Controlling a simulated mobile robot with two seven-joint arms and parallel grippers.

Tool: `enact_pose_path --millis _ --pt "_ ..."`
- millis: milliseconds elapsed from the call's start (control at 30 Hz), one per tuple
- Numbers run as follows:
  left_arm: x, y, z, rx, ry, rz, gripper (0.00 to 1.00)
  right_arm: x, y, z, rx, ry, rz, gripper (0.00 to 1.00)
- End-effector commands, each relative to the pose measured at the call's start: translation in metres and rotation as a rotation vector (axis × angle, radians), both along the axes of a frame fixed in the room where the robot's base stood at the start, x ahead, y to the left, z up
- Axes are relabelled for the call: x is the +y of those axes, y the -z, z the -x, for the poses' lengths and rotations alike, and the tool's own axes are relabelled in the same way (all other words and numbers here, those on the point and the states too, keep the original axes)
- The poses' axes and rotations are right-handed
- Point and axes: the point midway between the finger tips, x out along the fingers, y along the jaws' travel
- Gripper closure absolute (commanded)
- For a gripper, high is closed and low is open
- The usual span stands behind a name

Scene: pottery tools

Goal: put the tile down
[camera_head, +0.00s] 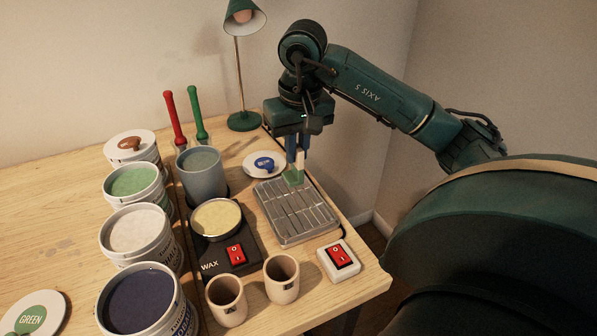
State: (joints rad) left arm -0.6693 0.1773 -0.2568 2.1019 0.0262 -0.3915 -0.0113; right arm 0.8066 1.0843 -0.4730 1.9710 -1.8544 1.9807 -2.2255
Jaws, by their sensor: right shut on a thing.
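My right gripper (296,150) points down at the right side of the table and is shut on a small tile (293,178). The tile's lower part is green, and a pale patch shows between the fingers. The fingers hide part of the tile. The tile is at the far edge of a metal slotted tray (297,212); I cannot tell whether it touches the tray. My left gripper is not in view.
A wax heater (225,250), a switch box (339,260), two clay cups (282,278) and several glaze tubs (135,187) stand nearby. A green lamp (244,120) stands behind.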

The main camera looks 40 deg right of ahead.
Motion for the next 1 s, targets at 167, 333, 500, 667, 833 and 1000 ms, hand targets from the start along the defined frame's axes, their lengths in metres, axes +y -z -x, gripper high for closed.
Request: enact_pose_path --millis 167,333,500,667,833,1000 --pt "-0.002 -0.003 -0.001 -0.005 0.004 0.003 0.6 0.0 0.017 0.0 0.0 0.0 0.0 1.0" --pt "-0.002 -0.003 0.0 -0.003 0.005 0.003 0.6 0.0 0.042 0.001 0.003 0.0 -0.001 1.0" --pt "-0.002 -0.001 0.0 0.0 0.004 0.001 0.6 0.0 0.056 0.0 -0.001 0.0 -0.001 1.0" --pt "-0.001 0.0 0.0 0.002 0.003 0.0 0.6 0.0 0.055 0.0 -0.003 0.0 0.0 1.0" --pt "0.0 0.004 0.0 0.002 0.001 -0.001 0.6 0.0 0.06 0.0 -0.003 0.0 0.0 1.0" --pt "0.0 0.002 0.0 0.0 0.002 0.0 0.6 0.0 0.058 0.0 -0.003 0.0 0.0 0.77"
